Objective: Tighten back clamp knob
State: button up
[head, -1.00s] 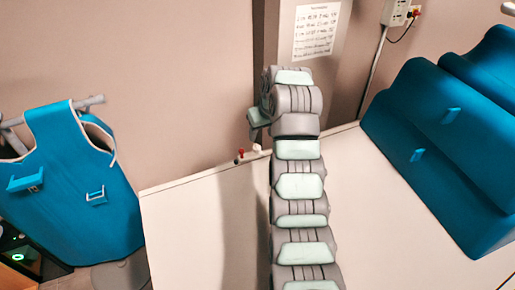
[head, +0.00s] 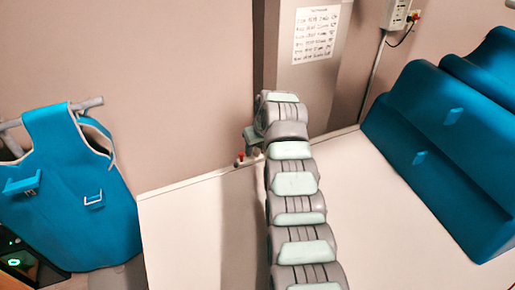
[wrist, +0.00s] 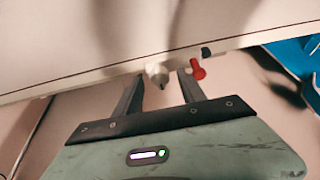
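In the wrist view a small pale knob (wrist: 158,72) sits at the edge of the white table (wrist: 100,78). A red knob or lever (wrist: 197,69) is just to its right, with a small dark part above it. I cannot tell for sure which is the back clamp knob. My gripper (wrist: 161,77) is open, with one dark finger on each side of the pale knob; contact is not clear. In the head view my gripper (head: 252,136) is at the table's back edge, beside the red part (head: 241,156), and hides most of the pale knob.
Blue padded wedges (head: 430,150) stand on the table's right. A blue apron (head: 75,190) hangs on a rail at left. A grey column with a paper sheet (head: 316,33) and a wall outlet (head: 397,14) are behind. The table's left part is bare.

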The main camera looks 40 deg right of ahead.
grip_shut()
dwell(0.3)
dwell(0.3)
jog(key=shift+w+a+r+m+h+p, duration=0.1)
jog(key=shift+m+h+p, duration=0.05)
jog(key=shift+m+p, duration=0.4)
jog(key=shift+a+r+m+h+p, duration=0.15)
jog(key=shift+m+p, duration=0.2)
jog(key=shift+p, duration=0.3)
jog(key=shift+f+m+g+h+p, duration=0.1)
jog(key=shift+m+g+h+p, duration=0.35)
jog(key=shift+m+p, duration=0.7)
jog(key=shift+w+m+g, duration=0.1)
jog(key=shift+m+g, duration=0.15)
jog(key=shift+m, duration=0.7)
jog(key=shift+f+m+h, duration=0.2)
jog(key=shift+m+h, duration=0.15)
jog(key=shift+m, duration=0.25)
jog(key=shift+m+g+b, duration=0.3)
jog(key=shift+m+b, duration=0.2)
jog(key=shift+b, duration=0.2)
jog(key=shift+m+b, duration=0.35)
jog(key=shift+m, duration=0.05)
jog(key=shift+o, duration=0.2)
grip_release()
